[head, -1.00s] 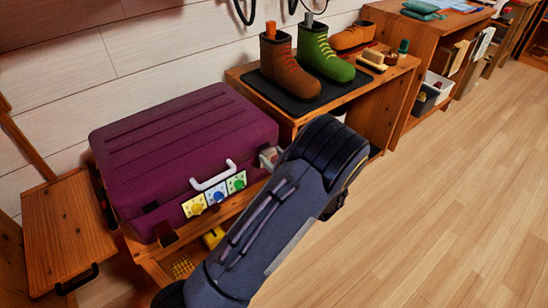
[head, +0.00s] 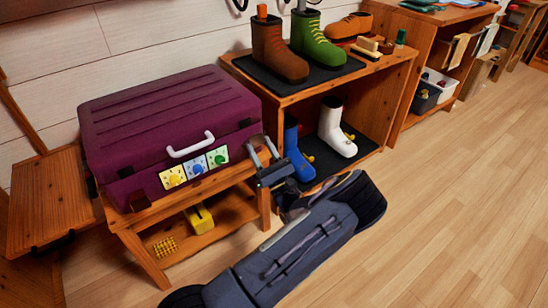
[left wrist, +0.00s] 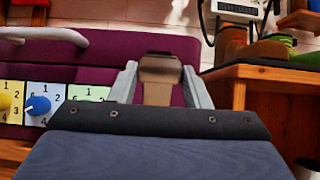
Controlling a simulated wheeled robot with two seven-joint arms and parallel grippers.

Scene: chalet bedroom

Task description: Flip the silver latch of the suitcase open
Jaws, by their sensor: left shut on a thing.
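The purple suitcase (head: 165,115) lies flat on a low wooden bench (head: 215,183), lid down. Its front has a white handle (head: 190,150) and yellow, blue and green number dials. My left gripper (head: 262,146) is at the right end of its front. In the left wrist view, the gripper's grey fingers (left wrist: 160,90) are shut on the silver latch (left wrist: 160,78), which shows brownish between them under a dark catch. In the head view the gripper hides most of this latch. Near the left front corner, a dark catch (head: 125,172) sits above a brown piece (head: 140,201). My right gripper is not in view.
A wooden shelf (head: 375,105) with boots on top and inside stands right of the suitcase, close to my left gripper. A yellow object (head: 199,218) lies under the bench. A wooden stool-like top (head: 48,200) is at left. The floor at right is clear.

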